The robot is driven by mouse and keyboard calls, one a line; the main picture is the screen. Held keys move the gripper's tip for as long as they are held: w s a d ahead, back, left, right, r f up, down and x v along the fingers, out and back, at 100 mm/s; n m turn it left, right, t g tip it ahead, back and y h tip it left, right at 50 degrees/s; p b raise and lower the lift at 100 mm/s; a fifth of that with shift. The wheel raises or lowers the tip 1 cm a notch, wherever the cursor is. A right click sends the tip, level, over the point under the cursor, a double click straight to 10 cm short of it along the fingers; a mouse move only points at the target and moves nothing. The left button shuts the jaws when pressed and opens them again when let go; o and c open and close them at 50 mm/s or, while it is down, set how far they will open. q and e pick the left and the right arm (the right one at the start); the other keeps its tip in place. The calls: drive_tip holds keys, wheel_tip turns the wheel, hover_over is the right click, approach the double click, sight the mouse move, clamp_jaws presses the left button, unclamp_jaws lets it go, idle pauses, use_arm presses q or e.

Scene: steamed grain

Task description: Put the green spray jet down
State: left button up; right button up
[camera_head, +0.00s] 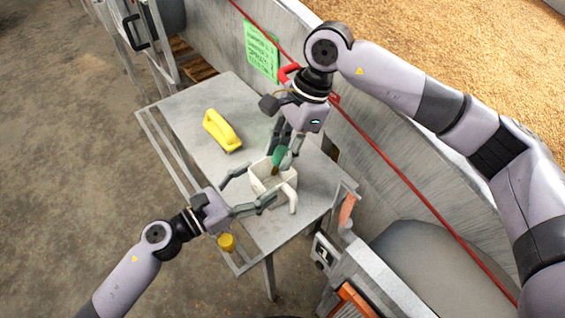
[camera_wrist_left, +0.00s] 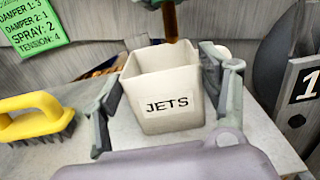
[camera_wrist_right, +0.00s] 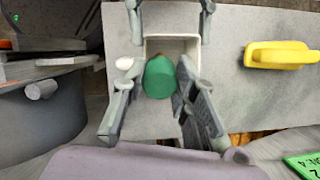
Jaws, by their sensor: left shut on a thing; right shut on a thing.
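The green spray jet (camera_head: 278,156) is held in my right gripper (camera_head: 283,158), over the opening of a white cup (camera_head: 266,190). The jet's green round top (camera_wrist_right: 160,77) shows between the right fingers. Its brown stem (camera_wrist_left: 170,20) points down, with the lower end close to the cup's rim. The cup is labelled JETS in the left wrist view (camera_wrist_left: 165,105). My left gripper (camera_head: 254,187) is shut on the cup, with a finger on either side. The inside bottom of the cup is hidden.
The cup is over the near part of a grey metal table (camera_head: 187,110). A yellow-handled brush (camera_head: 221,131) lies farther back on it. A green note (camera_head: 261,51) hangs on the metal wall behind.

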drive_tip(key=shift+f, duration=1.95)
drive_tip(key=shift+f, duration=0.1)
drive_tip(key=shift+f, duration=0.35)
drive_tip(key=o, duration=1.1)
drive_tip(key=v, duration=1.3)
drive_tip(key=shift+s+a, duration=0.1)
